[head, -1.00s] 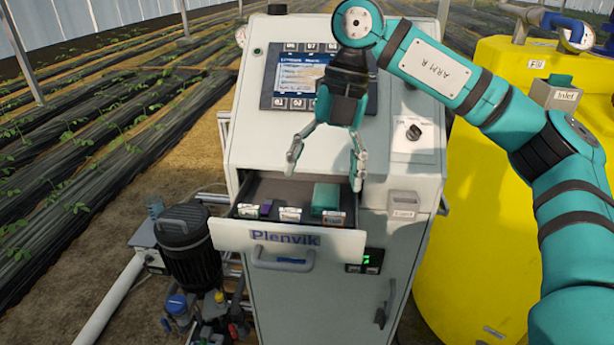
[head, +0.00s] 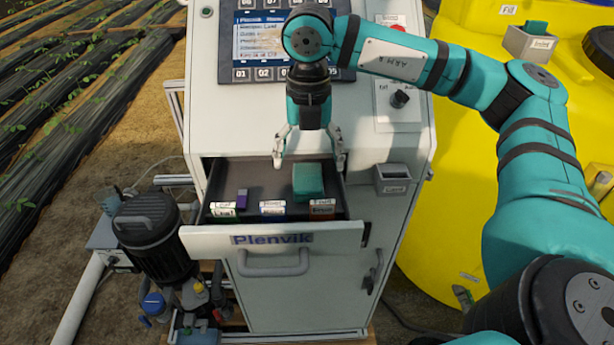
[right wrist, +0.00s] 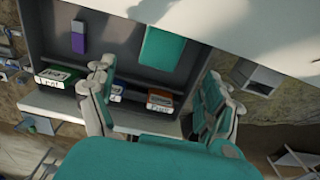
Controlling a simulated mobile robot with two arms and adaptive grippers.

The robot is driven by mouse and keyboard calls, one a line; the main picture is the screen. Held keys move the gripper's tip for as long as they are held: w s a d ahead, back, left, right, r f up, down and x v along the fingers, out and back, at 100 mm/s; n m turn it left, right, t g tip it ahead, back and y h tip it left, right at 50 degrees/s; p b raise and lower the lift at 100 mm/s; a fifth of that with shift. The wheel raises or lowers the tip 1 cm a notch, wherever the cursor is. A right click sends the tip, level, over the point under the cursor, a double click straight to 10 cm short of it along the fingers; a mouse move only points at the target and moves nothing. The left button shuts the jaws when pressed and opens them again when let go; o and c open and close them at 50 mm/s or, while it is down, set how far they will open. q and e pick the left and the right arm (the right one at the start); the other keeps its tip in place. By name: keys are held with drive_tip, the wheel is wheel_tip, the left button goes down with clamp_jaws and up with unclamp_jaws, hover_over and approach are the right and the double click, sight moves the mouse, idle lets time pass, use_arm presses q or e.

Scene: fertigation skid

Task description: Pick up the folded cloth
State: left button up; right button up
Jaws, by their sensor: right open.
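The folded cloth (head: 308,181) is a teal block-like bundle lying in the back right part of the open drawer (head: 340,231). It also shows in the right wrist view (right wrist: 162,47). My right gripper (head: 309,160) points down with its fingers spread and empty. In the head view its fingertips sit just behind and above the cloth, one to each side. In the right wrist view the fingers (right wrist: 158,78) spread on both sides of the cloth's line, apart from it. My left gripper is not in view.
A small grey bin (head: 393,179) is fixed at right. A yellow tank (head: 450,190) stands further right.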

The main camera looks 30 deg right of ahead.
sight(308, 186)
drive_tip(key=shift+s+f, duration=0.1)
drive_tip(key=shift+f, duration=0.45)
drive_tip(key=shift+f+p, duration=0.3)
drive_tip(key=shift+p, duration=0.05)
wheel_tip(308, 186, down, 4)
drive_tip(key=shift+r+p, duration=0.15)
drive_tip(key=shift+p, duration=0.8)
drive_tip(key=shift+f, duration=0.5)
drive_tip(key=c, duration=1.3)
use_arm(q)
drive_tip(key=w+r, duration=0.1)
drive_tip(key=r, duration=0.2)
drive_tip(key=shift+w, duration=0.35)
use_arm(e)
drive_tip(key=shift+o, duration=0.2)
drive_tip(key=shift+r, duration=0.1)
